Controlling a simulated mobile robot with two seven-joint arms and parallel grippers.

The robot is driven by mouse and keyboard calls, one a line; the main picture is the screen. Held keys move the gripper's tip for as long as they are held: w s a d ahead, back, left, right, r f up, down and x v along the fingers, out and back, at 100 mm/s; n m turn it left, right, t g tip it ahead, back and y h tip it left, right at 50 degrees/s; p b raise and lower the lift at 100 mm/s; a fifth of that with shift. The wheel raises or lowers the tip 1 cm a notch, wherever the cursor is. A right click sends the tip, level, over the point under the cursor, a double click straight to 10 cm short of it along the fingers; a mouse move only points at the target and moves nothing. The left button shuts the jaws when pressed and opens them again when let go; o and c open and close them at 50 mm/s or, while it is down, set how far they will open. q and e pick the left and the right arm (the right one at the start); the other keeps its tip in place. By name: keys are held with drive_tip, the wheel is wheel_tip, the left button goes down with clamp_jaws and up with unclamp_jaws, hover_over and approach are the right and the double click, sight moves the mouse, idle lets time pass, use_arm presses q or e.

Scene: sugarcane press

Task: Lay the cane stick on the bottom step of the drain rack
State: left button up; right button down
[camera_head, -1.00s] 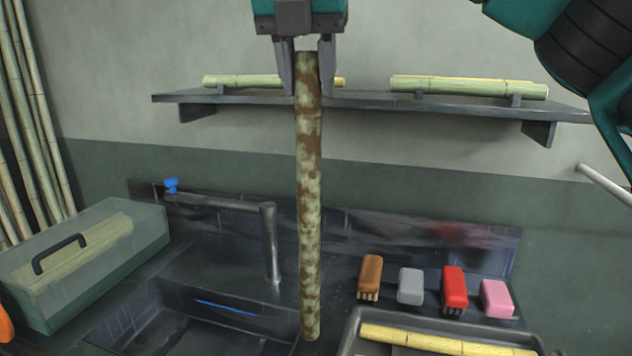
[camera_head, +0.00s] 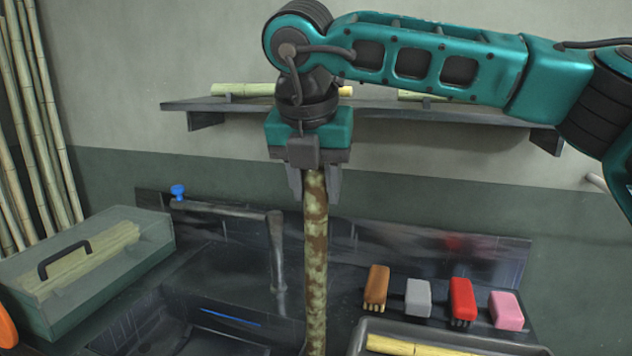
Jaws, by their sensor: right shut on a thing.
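My right gripper (camera_head: 315,186) points down and is shut on the top end of a cane stick (camera_head: 316,262). The stick is green with brown, dirty patches and hangs upright in front of the sink counter. Its lower end runs to the bottom edge of the head view, so I cannot tell whether it touches anything. My left gripper is not in view. I cannot make out a drain rack with steps for certain. A grey tray (camera_head: 358,338) with clean yellow-green cane in it (camera_head: 408,346) shows at the bottom right.
A sink (camera_head: 190,335) with a tap (camera_head: 277,250) lies left of the stick. A lidded box of cane (camera_head: 120,285) stands at the left. Brushes and blocks, including a brown brush (camera_head: 376,288) and a red one (camera_head: 462,300), sit at the right. A wall shelf (camera_head: 420,113) is behind my arm.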

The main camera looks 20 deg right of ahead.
drive_tip(key=c, duration=1.1)
unclamp_jaws()
drive_tip(key=shift+f, duration=0.15)
drive_tip(key=o, duration=0.4)
drive_tip(key=shift+o, duration=0.2)
